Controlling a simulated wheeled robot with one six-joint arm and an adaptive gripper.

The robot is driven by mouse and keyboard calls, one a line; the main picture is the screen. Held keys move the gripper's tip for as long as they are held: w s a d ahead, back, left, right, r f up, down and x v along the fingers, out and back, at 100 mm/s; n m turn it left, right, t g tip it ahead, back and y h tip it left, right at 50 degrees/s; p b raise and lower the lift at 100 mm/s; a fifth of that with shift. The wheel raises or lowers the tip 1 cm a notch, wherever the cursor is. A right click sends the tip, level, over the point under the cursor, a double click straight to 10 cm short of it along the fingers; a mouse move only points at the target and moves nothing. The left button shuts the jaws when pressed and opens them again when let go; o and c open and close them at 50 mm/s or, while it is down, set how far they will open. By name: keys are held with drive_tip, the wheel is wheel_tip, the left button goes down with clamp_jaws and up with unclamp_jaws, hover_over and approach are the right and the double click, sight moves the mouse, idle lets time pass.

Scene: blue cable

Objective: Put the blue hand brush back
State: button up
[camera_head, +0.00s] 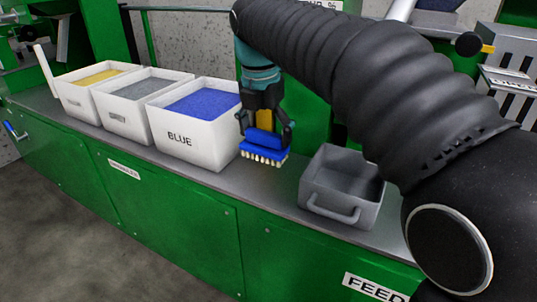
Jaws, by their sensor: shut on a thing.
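The blue hand brush (264,152) has a blue body and pale bristles pointing down. My gripper (264,124) is shut on the brush and holds it upright over the grey counter, between the white bin marked BLUE and the grey box. The brush's upper part is partly hidden between the fingers. I cannot tell whether the bristles touch the counter.
The white BLUE bin (190,145) of blue granules stands just left of the brush. Bins of grey granules (118,118) and yellow granules (65,100) stand farther left. A grey box with a handle (312,186) stands right. The counter's front strip (235,184) is clear.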

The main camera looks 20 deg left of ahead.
sight(266, 155)
wheel_tip(266, 155, down, 5)
drive_tip(key=shift+f+b, duration=0.1)
drive_tip(key=shift+b, duration=0.6)
drive_tip(key=shift+w+f, duration=0.15)
drive_tip(key=shift+f, duration=0.15)
drive_tip(key=shift+f, duration=0.1)
drive_tip(key=o, duration=0.9)
drive_tip(key=shift+c, duration=0.2)
drive_tip(key=r+p, duration=0.1)
drive_tip(key=r, duration=0.3)
drive_tip(key=s+r+p, duration=0.1)
drive_tip(key=r, duration=0.3)
drive_tip(key=r+p, duration=0.1)
drive_tip(key=r, duration=0.3)
drive_tip(key=shift+s+a, duration=0.1)
drive_tip(key=shift+s, duration=0.15)
